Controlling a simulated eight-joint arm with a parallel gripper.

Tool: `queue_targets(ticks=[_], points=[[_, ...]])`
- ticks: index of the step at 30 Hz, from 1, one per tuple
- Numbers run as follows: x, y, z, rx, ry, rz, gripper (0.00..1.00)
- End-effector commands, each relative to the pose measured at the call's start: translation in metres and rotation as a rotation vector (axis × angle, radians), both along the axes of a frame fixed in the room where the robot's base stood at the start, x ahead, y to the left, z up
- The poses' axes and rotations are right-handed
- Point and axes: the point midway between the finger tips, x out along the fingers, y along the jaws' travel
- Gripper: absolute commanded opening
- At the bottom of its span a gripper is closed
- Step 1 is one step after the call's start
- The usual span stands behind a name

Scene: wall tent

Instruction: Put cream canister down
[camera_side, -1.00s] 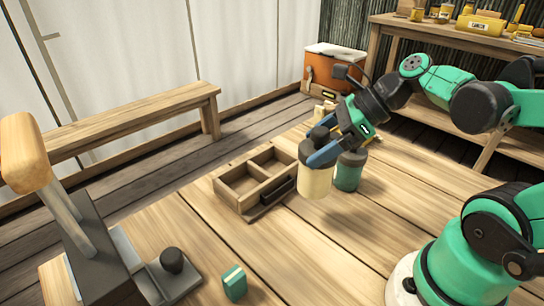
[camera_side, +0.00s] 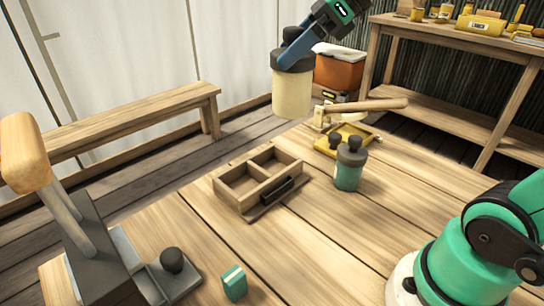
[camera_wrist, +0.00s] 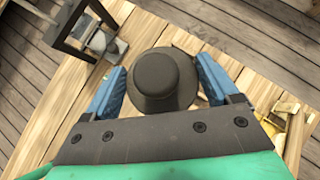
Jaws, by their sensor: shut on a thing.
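The cream canister (camera_side: 291,95) has a cream body and a dark lid, and hangs upright in the air above the far end of the table (camera_side: 330,235). My gripper (camera_side: 295,50) is shut on its dark lid from above. In the wrist view, the blue fingers of my gripper (camera_wrist: 160,88) sit on either side of the dark lid knob (camera_wrist: 165,72). The canister's cream body is hidden there beneath the lid.
A divided wooden tray (camera_side: 222,190) and a green canister (camera_side: 348,175) stand on the table. Behind them is a yellow device (camera_side: 352,130) with a wooden handle. A small green block (camera_side: 234,283) and a dark lever press (camera_side: 95,250) are in front. The table's right middle is clear.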

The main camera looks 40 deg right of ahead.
Motion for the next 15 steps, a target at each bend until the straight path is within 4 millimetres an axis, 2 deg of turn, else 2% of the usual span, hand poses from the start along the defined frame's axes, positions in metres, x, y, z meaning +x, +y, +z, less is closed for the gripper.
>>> queue_targets(ticks=[3,7,11,15], points=[[0.033,0.013,0.003,0.000,0.000,0.016,0.00],[0.061,0.026,0.002,0.002,-0.004,0.021,0.00],[0.078,0.036,0.000,0.004,-0.006,0.025,0.00],[0.085,0.040,-0.011,0.005,-0.008,0.024,0.00]])
